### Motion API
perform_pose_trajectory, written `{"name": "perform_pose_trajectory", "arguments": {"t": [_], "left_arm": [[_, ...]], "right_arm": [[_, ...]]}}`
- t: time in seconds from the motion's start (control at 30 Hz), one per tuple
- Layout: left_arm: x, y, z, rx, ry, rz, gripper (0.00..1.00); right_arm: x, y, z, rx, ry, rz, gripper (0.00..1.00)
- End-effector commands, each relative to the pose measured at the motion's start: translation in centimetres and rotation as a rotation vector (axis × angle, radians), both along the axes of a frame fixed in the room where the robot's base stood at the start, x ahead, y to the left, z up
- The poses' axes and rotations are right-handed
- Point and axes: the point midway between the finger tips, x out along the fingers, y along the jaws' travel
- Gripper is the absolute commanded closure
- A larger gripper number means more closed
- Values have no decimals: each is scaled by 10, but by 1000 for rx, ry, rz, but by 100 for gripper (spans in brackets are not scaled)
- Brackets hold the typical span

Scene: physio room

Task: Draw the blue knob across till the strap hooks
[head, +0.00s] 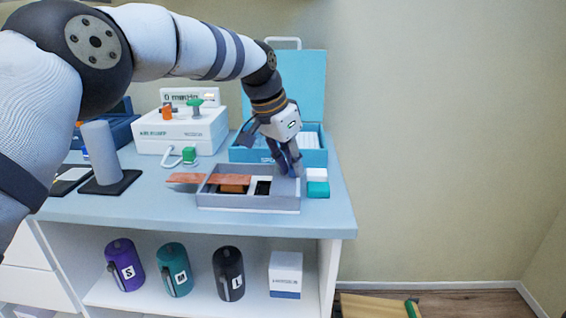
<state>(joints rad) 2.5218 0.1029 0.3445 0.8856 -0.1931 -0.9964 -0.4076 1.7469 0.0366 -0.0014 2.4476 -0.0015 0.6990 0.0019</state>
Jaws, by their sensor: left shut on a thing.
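My left gripper (288,164) reaches down into the right end of a grey open-topped tray (249,202). Its fingers are shut on the blue knob, which they mostly hide. A reddish-brown strap (190,178) lies over the tray's left wall and sticks out to the left. An orange-brown piece (234,187) and a dark opening (262,187) show inside the tray, left of the fingers. I cannot make out a hook, or whether the strap is caught on anything. My right gripper is not in view.
An open light-blue case (299,90) stands behind the tray. A white and a teal block (317,189) sit close at the tray's right. A white machine (181,130) and a grey cylinder (100,153) on a dark base stand left. The tabletop's front left is clear.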

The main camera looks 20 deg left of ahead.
Motion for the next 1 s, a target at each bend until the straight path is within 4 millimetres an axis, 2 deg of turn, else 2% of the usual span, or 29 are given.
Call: {"name": "perform_pose_trajectory", "arguments": {"t": [0.27,0.3,0.37,0.67,0.77,1.0], "left_arm": [[0,-5,-2,-9,3,-3,100],[0,-5,-2,-9,2,-3,73],[0,-4,-2,-8,3,-3,62],[0,-2,1,-6,0,-2,62],[-5,1,15,-5,-1,-2,62],[-26,13,75,-7,-4,-2,62]], "right_arm": [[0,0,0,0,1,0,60],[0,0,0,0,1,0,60],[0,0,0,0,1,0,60],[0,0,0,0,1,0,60],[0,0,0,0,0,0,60],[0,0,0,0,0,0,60]]}}
